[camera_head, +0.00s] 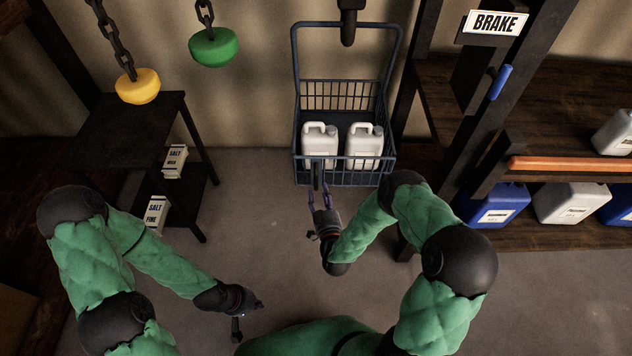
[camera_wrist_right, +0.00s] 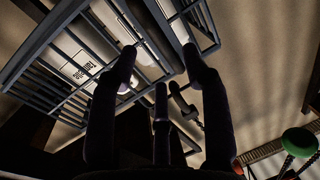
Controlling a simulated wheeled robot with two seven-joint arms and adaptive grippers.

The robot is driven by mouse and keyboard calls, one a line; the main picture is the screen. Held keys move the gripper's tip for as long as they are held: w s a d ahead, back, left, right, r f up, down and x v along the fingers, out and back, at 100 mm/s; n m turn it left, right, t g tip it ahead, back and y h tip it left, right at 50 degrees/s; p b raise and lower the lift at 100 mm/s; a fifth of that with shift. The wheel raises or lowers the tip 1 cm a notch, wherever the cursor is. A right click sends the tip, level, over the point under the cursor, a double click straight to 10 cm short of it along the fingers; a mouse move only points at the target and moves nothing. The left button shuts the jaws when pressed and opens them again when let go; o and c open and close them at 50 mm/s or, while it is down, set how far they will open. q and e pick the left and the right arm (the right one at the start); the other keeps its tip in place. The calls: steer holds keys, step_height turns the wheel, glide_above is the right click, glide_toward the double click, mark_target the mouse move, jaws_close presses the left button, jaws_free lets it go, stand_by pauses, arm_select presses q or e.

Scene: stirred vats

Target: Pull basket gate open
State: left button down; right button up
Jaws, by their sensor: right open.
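The dark blue wire basket (camera_head: 296,110) hangs at the back centre in the head view and holds two white jugs (camera_head: 320,146). Its low barred front gate (camera_head: 345,172) looks closed, with a dark upright handle (camera_head: 317,174) at its left part. My right gripper (camera_head: 319,189) is open just in front of the handle; I cannot tell whether it touches. In the right wrist view my spread fingers (camera_wrist_right: 160,60) point at the basket bars (camera_wrist_right: 62,88). My left gripper (camera_head: 250,305) is low at the left, away from the basket; its jaw state is unclear.
A dark side table (camera_head: 130,125) with salt boxes (camera_head: 157,213) stands left. Yellow (camera_head: 137,86) and green (camera_head: 213,47) weights hang on chains. At right are a BRAKE sign (camera_head: 494,22), a blue lever (camera_head: 501,82), an orange bar (camera_head: 570,166) and shelved jugs (camera_head: 572,202). Floor before the basket is clear.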

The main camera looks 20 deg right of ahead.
steer(key=shift+w+d+b, duration=0.15)
steer(key=shift+w+b, duration=0.2)
steer(key=shift+w, duration=1.2)
steer(key=shift+w+d+b, duration=0.15)
steer(key=shift+w+b, duration=0.2)
steer(key=shift+w, duration=1.15)
jaws_close()
